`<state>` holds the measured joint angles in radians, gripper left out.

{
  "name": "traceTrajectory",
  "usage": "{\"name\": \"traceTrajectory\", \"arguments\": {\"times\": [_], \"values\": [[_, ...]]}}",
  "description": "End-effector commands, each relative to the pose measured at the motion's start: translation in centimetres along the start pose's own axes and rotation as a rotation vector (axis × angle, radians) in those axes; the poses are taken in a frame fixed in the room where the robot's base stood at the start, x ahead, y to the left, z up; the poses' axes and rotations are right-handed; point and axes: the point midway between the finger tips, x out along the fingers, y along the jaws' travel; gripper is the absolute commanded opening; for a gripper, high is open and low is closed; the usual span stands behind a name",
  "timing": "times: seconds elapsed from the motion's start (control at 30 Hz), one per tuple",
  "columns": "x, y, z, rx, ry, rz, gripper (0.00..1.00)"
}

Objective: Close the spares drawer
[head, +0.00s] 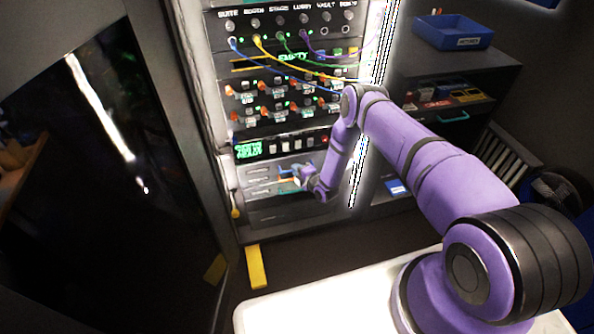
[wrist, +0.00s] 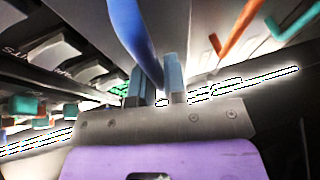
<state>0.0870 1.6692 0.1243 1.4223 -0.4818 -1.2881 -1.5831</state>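The spares drawer (head: 262,187) seems to be the pale, slotted section low in the rack, below the green display; it looks pulled out, with orange and blue pieces inside. My gripper (head: 302,177) is at its right part in the head view, small and partly hidden by my wrist. In the wrist view, the two grey-blue fingers of my gripper (wrist: 156,85) stand close together with a narrow gap. A thick blue strand (wrist: 128,30) runs down to the fingers; I cannot tell whether it is held or just behind them. Contact with the drawer is unclear.
The rack (head: 290,60) above carries plugged coloured cables and rows of orange-marked knobs. A dark glossy door (head: 110,170) stands at left. A shelf unit (head: 450,65) with a blue bin (head: 452,32) stands at right. A yellow strip (head: 256,267) lies before the rack.

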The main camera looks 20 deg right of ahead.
Motion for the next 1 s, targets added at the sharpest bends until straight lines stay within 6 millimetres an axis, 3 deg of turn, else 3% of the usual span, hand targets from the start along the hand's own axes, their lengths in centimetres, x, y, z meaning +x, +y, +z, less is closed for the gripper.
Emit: {"name": "traceTrajectory", "arguments": {"times": [0.2,0.5,0.77,0.8,0.9,1.0], "values": [[0.2,0.0,0.1,-0.001,0.0,0.0,0.0],[3.1,0.7,1.3,-0.002,0.0,0.0,0.0],[3.2,0.8,1.4,-0.001,-0.002,0.002,0.0],[3.2,0.8,1.4,-0.001,-0.002,0.002,0.17],[3.2,0.8,1.4,-0.001,-0.002,0.002,0.37],[3.2,0.8,1.4,-0.001,-0.001,0.002,0.37]]}}
